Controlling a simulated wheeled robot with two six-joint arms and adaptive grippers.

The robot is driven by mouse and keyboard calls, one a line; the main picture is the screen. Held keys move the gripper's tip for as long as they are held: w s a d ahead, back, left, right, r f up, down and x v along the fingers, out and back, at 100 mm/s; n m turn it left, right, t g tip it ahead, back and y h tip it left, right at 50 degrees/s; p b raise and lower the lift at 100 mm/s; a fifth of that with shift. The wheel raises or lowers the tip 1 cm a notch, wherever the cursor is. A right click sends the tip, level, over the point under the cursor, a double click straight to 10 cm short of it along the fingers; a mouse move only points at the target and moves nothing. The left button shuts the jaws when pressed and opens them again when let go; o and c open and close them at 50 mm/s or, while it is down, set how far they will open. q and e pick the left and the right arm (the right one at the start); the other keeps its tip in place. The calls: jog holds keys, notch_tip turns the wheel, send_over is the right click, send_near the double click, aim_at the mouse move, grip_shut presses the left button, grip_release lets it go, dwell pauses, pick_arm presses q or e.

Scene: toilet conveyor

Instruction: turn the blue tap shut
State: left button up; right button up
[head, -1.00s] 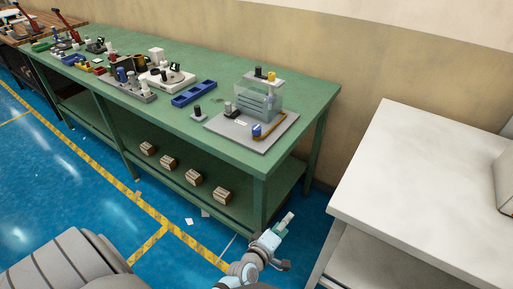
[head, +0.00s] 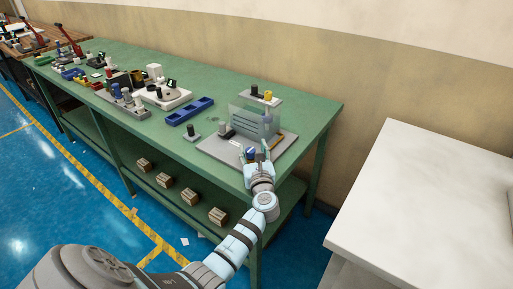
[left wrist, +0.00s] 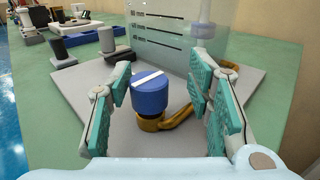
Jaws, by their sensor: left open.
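The blue tap (left wrist: 150,92) is a round blue knob with a white stripe across its top, set on a brass pipe (left wrist: 186,120) over a grey base plate (left wrist: 65,128). The stripe runs slightly slanted across the left wrist picture. My left gripper (head: 256,152) is at the tap; in the left wrist view its teal-padded fingers (left wrist: 165,95) stand open on either side of the knob, with gaps between pads and knob. In the head view the knob (head: 250,154) is partly hidden by the gripper. My right gripper is not in view.
A clear upright panel (left wrist: 160,40) with dark lines stands behind the tap. Black and grey knobs (left wrist: 66,38) stand to the left. The green bench (head: 130,60) holds several fixtures and a blue tray (head: 190,111). A white table (head: 420,190) is at right.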

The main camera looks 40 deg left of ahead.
pick_arm(q)
jog(key=shift+s+a+r, duration=0.15)
jog(key=shift+s+a, duration=0.15)
jog(key=shift+c, duration=0.2)
grip_shut()
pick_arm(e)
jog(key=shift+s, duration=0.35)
